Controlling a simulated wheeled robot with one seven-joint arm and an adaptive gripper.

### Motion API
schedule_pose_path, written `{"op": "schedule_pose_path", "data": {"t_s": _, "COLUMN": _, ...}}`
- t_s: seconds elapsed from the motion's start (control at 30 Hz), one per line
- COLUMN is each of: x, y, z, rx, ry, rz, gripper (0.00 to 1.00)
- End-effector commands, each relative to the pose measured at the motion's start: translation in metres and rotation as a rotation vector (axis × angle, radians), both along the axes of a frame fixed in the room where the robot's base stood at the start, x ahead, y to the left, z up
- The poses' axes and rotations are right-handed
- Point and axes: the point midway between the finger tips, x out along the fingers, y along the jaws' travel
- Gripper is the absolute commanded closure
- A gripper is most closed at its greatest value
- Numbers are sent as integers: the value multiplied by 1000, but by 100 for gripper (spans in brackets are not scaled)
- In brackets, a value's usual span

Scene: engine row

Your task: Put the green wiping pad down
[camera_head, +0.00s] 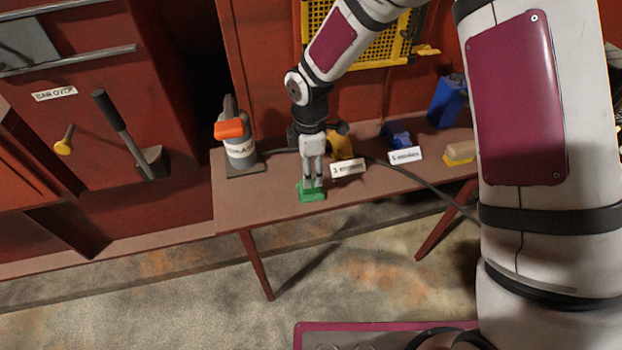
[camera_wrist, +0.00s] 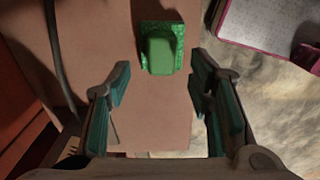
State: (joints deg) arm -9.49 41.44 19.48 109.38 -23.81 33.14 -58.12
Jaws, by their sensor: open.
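The green wiping pad (camera_head: 312,193) lies on the reddish-brown bench near its front edge. In the wrist view the pad (camera_wrist: 161,50) shows whole, a textured green base with a smooth raised block on top. My gripper (camera_head: 313,183) is right above or just behind the pad in the head view. In the wrist view my gripper (camera_wrist: 160,88) is open, its two fingers wide apart with nothing between them. The pad lies beyond the fingertips there and looks apart from them.
The bench (camera_head: 275,205) also carries a grey bottle with an orange top (camera_head: 238,140), white label cards (camera_head: 348,168), a blue container (camera_head: 447,100) and a yellow brush-like item (camera_head: 460,152). A dark cable (camera_head: 425,183) crosses the bench. Bare bench lies left of the pad.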

Motion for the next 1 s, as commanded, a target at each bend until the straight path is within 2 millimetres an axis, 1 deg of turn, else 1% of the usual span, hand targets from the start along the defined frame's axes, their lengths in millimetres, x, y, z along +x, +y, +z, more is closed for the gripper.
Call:
{"op": "schedule_pose_path", "data": {"t_s": 0.03, "x": 2, "y": -1, "z": 12, "rx": 1, "ry": -6, "rz": -2, "gripper": 52}}
{"op": "schedule_pose_path", "data": {"t_s": 0.1, "x": 2, "y": 0, "z": 28, "rx": 2, "ry": -5, "rz": -3, "gripper": 52}}
{"op": "schedule_pose_path", "data": {"t_s": 0.2, "x": 2, "y": -1, "z": 47, "rx": 1, "ry": -4, "rz": -2, "gripper": 52}}
{"op": "schedule_pose_path", "data": {"t_s": 0.3, "x": 1, "y": 0, "z": 63, "rx": 1, "ry": -3, "rz": -3, "gripper": 52}}
{"op": "schedule_pose_path", "data": {"t_s": 0.4, "x": 1, "y": 0, "z": 73, "rx": 0, "ry": -2, "rz": -2, "gripper": 52}}
{"op": "schedule_pose_path", "data": {"t_s": 0.5, "x": 1, "y": 0, "z": 79, "rx": 0, "ry": -2, "rz": -1, "gripper": 52}}
{"op": "schedule_pose_path", "data": {"t_s": 0.77, "x": 0, "y": -2, "z": 84, "rx": -2, "ry": -2, "rz": -8, "gripper": 52}}
{"op": "schedule_pose_path", "data": {"t_s": 0.87, "x": -1, "y": -11, "z": 97, "rx": -11, "ry": -20, "rz": -54, "gripper": 52}}
{"op": "schedule_pose_path", "data": {"t_s": 0.97, "x": -7, "y": -31, "z": 124, "rx": -26, "ry": -57, "rz": -158, "gripper": 52}}
{"op": "schedule_pose_path", "data": {"t_s": 1.0, "x": -10, "y": -41, "z": 137, "rx": -32, "ry": -76, "rz": -216, "gripper": 52}}
